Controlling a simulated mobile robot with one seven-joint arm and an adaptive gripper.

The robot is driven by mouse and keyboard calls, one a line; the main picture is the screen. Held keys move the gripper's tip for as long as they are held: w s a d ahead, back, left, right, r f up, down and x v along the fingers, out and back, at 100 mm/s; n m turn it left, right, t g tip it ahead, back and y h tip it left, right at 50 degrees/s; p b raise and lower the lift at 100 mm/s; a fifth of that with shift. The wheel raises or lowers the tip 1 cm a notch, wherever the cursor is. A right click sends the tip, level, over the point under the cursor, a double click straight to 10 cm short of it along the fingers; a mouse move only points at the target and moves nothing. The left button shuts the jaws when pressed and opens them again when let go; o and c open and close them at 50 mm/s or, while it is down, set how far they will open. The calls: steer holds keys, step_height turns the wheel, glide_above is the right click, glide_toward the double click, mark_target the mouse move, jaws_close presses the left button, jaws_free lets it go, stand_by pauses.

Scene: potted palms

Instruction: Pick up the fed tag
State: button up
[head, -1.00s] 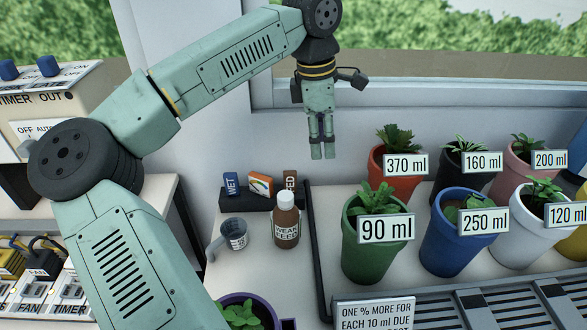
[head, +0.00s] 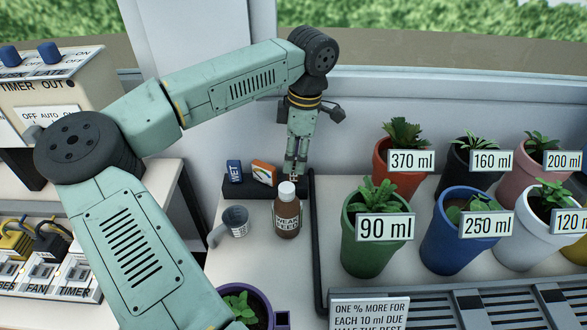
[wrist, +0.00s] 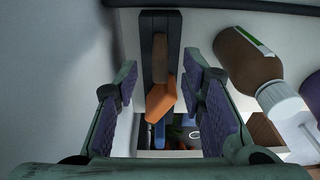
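The brown fed tag (wrist: 160,58) stands in the dark rack (wrist: 174,25), at its right end in the head view. My gripper hides most of it there. My gripper (head: 296,168) is directly above and around that end of the rack, pointing down. In the wrist view, its two purple-padded fingers (wrist: 160,108) are apart with nothing gripped between them. The tag lies ahead between the finger lines, with no visible contact. The orange and white tag (head: 264,172) and the blue wet tag (head: 234,173) stand in the same rack to the left.
A brown weak feed bottle (head: 287,215) with a white cap stands just in front of the rack's right end. A grey measuring cup (head: 233,221) is to its left. Several potted plants with ml labels, including the green 90 ml pot (head: 368,247), stand right of a black rail.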

mark_target(294, 177)
steer(key=shift+a+f, duration=0.1)
steer(key=shift+f, duration=1.15)
steer(key=shift+c, duration=0.6)
jaws_close()
